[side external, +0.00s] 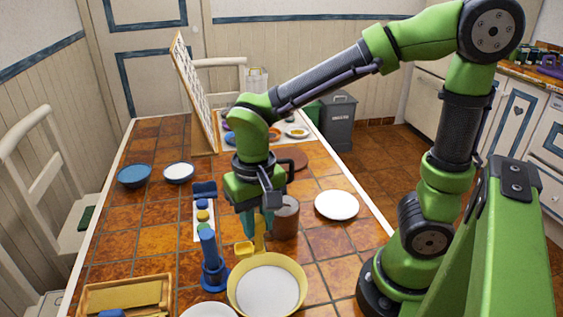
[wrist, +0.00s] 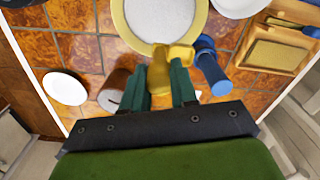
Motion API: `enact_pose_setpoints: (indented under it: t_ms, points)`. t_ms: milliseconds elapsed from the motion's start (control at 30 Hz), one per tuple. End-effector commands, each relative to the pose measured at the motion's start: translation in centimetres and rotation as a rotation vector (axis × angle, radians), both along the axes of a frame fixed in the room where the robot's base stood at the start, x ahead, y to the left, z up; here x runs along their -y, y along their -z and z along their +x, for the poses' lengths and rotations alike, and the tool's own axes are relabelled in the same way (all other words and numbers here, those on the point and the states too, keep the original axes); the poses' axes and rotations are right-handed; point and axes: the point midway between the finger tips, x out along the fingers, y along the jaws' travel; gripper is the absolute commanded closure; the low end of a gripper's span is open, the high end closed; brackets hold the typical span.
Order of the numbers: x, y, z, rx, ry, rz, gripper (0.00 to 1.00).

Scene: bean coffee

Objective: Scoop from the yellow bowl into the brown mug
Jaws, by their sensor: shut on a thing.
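My gripper (side external: 257,222) is shut on a yellow scoop (side external: 244,247) and points down over the table. In the wrist view, the scoop (wrist: 170,57) sits between my two green fingers (wrist: 161,80), and its cup appears at the near rim of the yellow bowl. I cannot tell whether the scoop holds anything. The yellow bowl (side external: 302,277) is full of white material; its rim also shows in the wrist view (wrist: 119,24). The brown mug (side external: 286,220) stands just right of my gripper, partly hidden by it. The mug also shows in the wrist view (wrist: 113,83).
A blue upright stand (side external: 213,268) is left of the bowl. A white plate (side external: 336,205) lies right of the mug, and another dish (side external: 208,310) is at the front. A wooden tray (side external: 125,293) is front left.

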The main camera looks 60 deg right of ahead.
Motion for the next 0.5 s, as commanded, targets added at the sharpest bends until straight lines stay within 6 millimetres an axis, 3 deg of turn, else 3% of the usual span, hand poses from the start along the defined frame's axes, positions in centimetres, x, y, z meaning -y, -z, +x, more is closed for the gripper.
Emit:
enact_pose_setpoints:
  t_ms: [100,200,500]
  points:
    - [-0.9,0.2,-3.0,0.002,-0.004,-0.002,1.00]
    - [-1.2,0.3,-4.2,0.001,0.001,-0.004,1.00]
    - [-1.2,0.4,-4.5,0.001,0.004,-0.005,1.00]
